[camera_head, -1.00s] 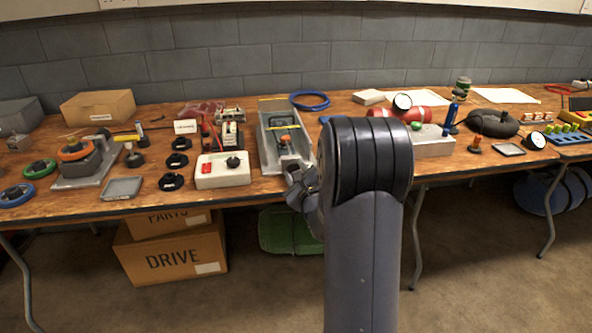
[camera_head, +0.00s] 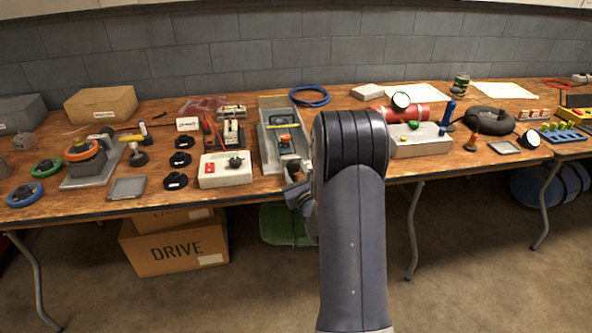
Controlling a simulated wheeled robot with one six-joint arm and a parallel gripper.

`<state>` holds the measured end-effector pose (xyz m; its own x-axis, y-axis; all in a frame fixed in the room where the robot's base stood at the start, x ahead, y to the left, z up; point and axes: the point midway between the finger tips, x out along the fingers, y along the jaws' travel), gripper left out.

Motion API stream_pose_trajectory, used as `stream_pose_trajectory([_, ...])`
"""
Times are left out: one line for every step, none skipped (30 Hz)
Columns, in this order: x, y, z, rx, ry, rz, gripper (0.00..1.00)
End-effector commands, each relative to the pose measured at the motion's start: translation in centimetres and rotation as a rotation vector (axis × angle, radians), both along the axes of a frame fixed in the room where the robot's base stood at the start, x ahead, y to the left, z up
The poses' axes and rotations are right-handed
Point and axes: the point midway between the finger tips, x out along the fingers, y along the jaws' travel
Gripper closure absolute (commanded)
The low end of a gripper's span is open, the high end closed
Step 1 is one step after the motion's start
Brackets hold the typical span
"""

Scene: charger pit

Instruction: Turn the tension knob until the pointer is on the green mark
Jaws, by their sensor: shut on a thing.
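A long grey metal tray-like unit (camera_head: 267,150) lies on the bench left of my arm, with a black part and an orange piece (camera_head: 284,138) inside it. My gripper (camera_head: 291,170) is at the front end of this unit, small and partly hidden by my own arm. It is shut at the unit's front end, where the tension knob appears to be. The knob itself, its pointer and the green mark cannot be made out. A white box (camera_head: 212,178) with a red switch and a black knob (camera_head: 235,162) stands just left, apart from the gripper.
Black round parts (camera_head: 176,181) and a small grey tray (camera_head: 126,188) lie further left. A grey box (camera_head: 420,148) with coloured buttons stands right of my arm. A blue cable coil (camera_head: 310,96) lies behind. Cartons (camera_head: 176,252) sit under the bench.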

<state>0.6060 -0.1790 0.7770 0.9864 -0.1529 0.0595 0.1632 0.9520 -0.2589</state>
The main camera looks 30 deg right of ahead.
Motion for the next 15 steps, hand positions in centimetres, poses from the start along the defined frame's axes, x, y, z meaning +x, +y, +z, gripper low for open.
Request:
stream_pose_trajectory([-0.11, 0.05, -0.33, 0.003, 0.008, 0.000, 0.87])
stream_pose_trajectory([-0.10, 0.04, -0.34, 0.003, 0.008, 0.000, 0.87])
stream_pose_trajectory([-0.10, 0.04, -0.34, 0.003, 0.007, 0.000, 0.87])
stream_pose_trajectory([-0.10, 0.04, -0.35, 0.003, 0.007, 0.000, 0.87])
stream_pose_trajectory([-0.10, 0.05, -0.36, 0.003, 0.008, 0.000, 0.87])
stream_pose_trajectory([-0.10, 0.05, -0.36, 0.003, 0.008, 0.000, 0.87])
stream_pose_trajectory([-0.10, 0.05, -0.36, 0.002, 0.008, 0.000, 0.87])
stream_pose_trajectory([-0.10, 0.05, -0.36, 0.002, 0.008, 0.000, 0.87])
stream_pose_trajectory([-0.10, 0.05, -0.36, 0.002, 0.008, 0.000, 0.64])
stream_pose_trajectory([-0.10, 0.05, -0.36, 0.002, 0.008, 0.000, 0.61])
stream_pose_trajectory([-0.10, 0.04, -0.33, 0.002, 0.007, 0.000, 0.59])
stream_pose_trajectory([-0.09, 0.04, -0.30, 0.002, 0.006, 0.000, 0.55])
stream_pose_trajectory([-0.08, 0.03, -0.28, 0.001, 0.006, 0.000, 0.53])
stream_pose_trajectory([-0.07, 0.03, -0.25, 0.001, 0.005, 0.000, 0.51])
stream_pose_trajectory([-0.06, 0.03, -0.22, 0.001, 0.004, 0.000, 0.47])
